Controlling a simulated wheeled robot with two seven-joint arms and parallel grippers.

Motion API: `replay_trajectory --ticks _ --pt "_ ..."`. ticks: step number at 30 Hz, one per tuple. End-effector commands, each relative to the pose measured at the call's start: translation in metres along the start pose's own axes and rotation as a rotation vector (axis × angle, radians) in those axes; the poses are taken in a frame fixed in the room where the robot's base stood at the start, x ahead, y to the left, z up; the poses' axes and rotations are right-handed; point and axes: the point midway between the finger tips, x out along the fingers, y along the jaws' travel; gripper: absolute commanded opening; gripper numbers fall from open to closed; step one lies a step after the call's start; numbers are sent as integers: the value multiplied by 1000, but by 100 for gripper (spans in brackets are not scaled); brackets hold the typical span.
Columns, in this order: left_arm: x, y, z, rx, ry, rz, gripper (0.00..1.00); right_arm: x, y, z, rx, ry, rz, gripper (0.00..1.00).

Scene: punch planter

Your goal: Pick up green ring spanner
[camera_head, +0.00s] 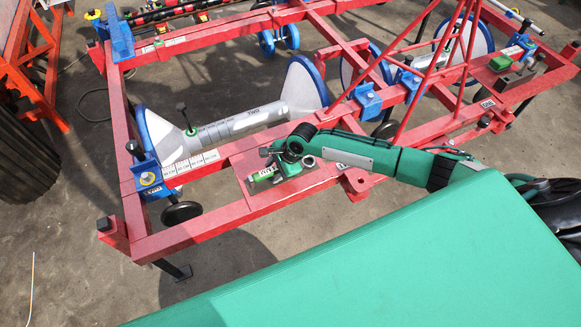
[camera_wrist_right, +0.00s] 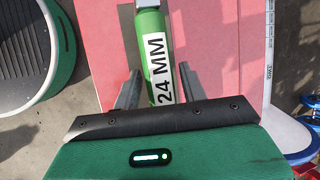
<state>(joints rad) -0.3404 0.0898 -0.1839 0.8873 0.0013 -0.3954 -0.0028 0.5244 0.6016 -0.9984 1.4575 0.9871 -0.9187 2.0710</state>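The green ring spanner (camera_head: 264,173) lies on the red frame's flat plate at the middle of the head view. In the right wrist view its green handle (camera_wrist_right: 158,62) bears a white "24 MM" label, and a bit of its metal shank shows at the top edge. My right gripper (camera_head: 272,161) is low over it, partly hiding it. In the wrist view the two dark fingers (camera_wrist_right: 158,85) stand on either side of the handle, apart, with the handle between them. I see no clear grip on it. My left gripper is not in view.
The red metal frame (camera_head: 225,220) spreads across the head view. A white roller with blue-rimmed discs (camera_head: 245,120) lies behind the spanner. Another tool plate (camera_head: 503,65) sits at the right. A dark ribbed drum (camera_head: 25,160) stands at the left.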

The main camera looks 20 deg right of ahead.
Motion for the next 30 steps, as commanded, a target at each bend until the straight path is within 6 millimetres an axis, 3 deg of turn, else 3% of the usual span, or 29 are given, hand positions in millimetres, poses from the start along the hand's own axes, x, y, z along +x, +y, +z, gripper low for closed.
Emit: replay_trajectory --ticks 1,6,20,26,30 --pt "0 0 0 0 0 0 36 0 0 0 0 0 0 32" --pt "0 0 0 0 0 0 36 0 0 0 0 0 0 0" --pt "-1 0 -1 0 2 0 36 -12 -4 5 0 -2 -3 0" --pt "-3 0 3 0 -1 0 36 -48 -15 20 -2 -2 -5 0" --pt "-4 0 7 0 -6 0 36 -87 -26 36 -4 -2 -6 0"
